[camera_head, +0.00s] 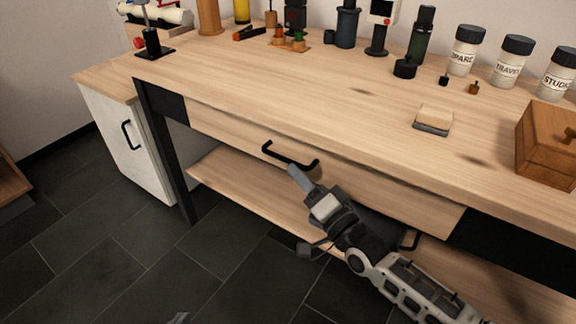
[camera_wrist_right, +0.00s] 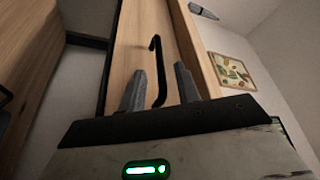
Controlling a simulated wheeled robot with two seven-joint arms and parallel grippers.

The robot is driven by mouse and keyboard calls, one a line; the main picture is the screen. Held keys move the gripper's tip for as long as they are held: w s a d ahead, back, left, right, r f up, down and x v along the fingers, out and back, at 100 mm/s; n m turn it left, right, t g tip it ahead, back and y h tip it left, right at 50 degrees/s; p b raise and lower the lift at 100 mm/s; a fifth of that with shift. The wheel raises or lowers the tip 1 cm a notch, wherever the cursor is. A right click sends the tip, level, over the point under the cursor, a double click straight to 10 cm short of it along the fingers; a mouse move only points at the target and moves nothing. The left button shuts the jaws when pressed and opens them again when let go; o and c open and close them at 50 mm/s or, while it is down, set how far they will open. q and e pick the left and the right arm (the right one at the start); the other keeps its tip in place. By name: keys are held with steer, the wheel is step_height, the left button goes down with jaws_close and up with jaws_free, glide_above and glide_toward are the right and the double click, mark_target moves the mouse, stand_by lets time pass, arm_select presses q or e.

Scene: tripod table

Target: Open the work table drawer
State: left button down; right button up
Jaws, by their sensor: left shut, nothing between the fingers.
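The work table (camera_head: 300,85) has a wide light-wood drawer (camera_head: 228,131) under its top, and the drawer front looks about flush with the table. Its black bar handle (camera_head: 290,160) sits mid-front; it also shows in the right wrist view (camera_wrist_right: 157,70). My right gripper (camera_head: 300,176) reaches up from the lower right to the handle. In the right wrist view its two fingers (camera_wrist_right: 161,88) are apart, with the handle bar showing between them; contact cannot be told. A small grey tip of my left gripper (camera_head: 178,318) shows at the bottom edge, away from the table.
A lower shelf (camera_head: 250,190) runs below the drawer. A white cabinet (camera_head: 125,145) stands to the left. Jars (camera_head: 466,50), a sanding block (camera_head: 433,120) and a wooden box (camera_head: 545,145) stand on the tabletop. Dark floor (camera_head: 90,240) lies free in front.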

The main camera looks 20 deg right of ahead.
mark_target(288, 161)
arm_select(q)
steer(key=shift+w+d+r+t, duration=0.1)
steer(key=shift+r+t, duration=0.15)
steer(key=shift+t, duration=0.05)
arm_select(e)
steer(key=x, duration=0.4)
steer(key=shift+w+a, duration=0.15)
steer(key=shift+w, duration=0.2)
